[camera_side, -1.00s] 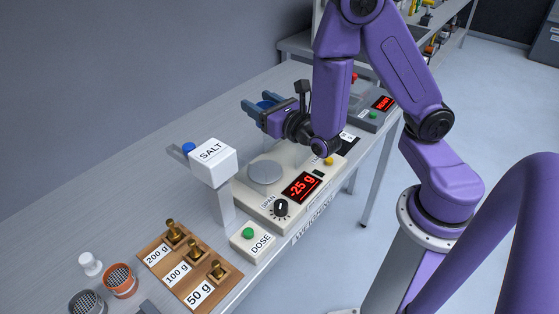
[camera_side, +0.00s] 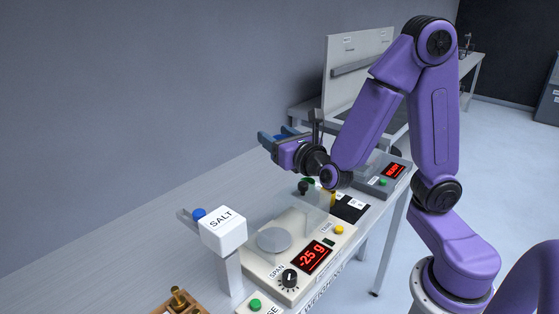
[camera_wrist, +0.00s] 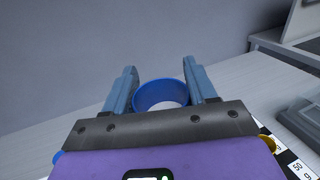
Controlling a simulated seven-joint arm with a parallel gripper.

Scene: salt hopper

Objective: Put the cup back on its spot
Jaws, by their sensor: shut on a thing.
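My gripper (camera_side: 272,137) is shut on a blue cup (camera_wrist: 161,93). The wrist view shows the cup's open rim between the two grey-blue fingers, with a pale inside. In the side view only a bit of the blue cup (camera_side: 288,131) shows behind the fingers. The gripper holds it in the air, beyond the scale's round pan (camera_side: 274,239). The pan is bare and the display (camera_side: 312,256) reads -25 g. I cannot make out a marked spot for the cup.
The salt hopper (camera_side: 222,229) stands left of the scale. A dark pad with white labels (camera_side: 350,207) and a second unit with a red display (camera_side: 393,171) lie to the right. A tall pale panel (camera_side: 345,75) stands behind.

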